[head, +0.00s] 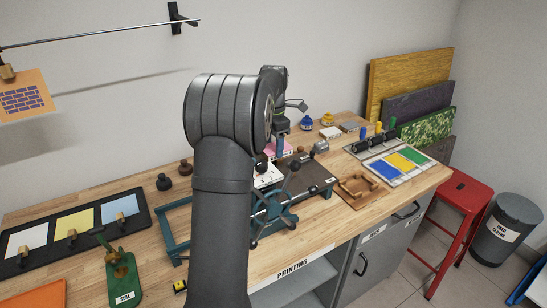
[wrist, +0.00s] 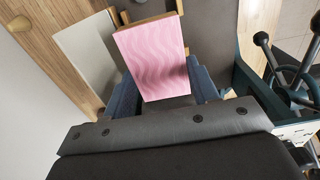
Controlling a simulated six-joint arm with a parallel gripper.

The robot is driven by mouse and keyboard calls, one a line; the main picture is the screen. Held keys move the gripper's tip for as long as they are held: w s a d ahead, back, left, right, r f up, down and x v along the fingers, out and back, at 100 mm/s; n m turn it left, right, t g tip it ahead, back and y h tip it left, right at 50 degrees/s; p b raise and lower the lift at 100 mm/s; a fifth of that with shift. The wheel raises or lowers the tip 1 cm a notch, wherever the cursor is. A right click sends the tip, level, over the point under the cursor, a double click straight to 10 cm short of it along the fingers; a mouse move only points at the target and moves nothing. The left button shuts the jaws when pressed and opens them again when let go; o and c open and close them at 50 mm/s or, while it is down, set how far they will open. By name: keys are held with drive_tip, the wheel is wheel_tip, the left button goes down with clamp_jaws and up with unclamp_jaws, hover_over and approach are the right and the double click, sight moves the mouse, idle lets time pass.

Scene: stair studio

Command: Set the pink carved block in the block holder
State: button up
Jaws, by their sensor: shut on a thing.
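The pink carved block (wrist: 155,58) has a wavy pattern on its face and fills the top middle of the wrist view. My gripper (wrist: 165,95) is shut on it, with one blue finger on each side. In the head view, a pink patch of the block (head: 285,149) shows beside my gripper (head: 279,146), above the press area; my arm hides part of it. A wooden frame on a brown board (head: 360,188), which looks like the block holder, lies on the bench to the right of the press. Its inside looks empty.
The press with its spoked wheel (head: 272,213) stands just right of my arm. An ink tray with blue, yellow and green fields (head: 404,162) lies beyond the wooden frame. Coloured boards (head: 410,80) lean on the wall. A red stool (head: 462,205) stands right of the bench.

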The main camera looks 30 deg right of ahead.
drive_tip(key=shift+s+d+r, duration=0.2)
drive_tip(key=shift+d+r, duration=0.4)
drive_tip(key=shift+d, duration=0.35)
drive_tip(key=s+d+f, duration=0.4)
drive_tip(key=s+d, duration=0.3)
drive_tip(key=d, duration=0.5)
drive_tip(key=s+d+f, duration=0.3)
drive_tip(key=s+d, duration=0.3)
drive_tip(key=d, duration=0.7)
drive_tip(key=shift+a+f, duration=0.2)
drive_tip(key=shift+f, duration=3.6)
drive_tip(key=shift+f, duration=1.2)
drive_tip(key=o, duration=1.1)
drive_tip(key=shift+r, duration=4)
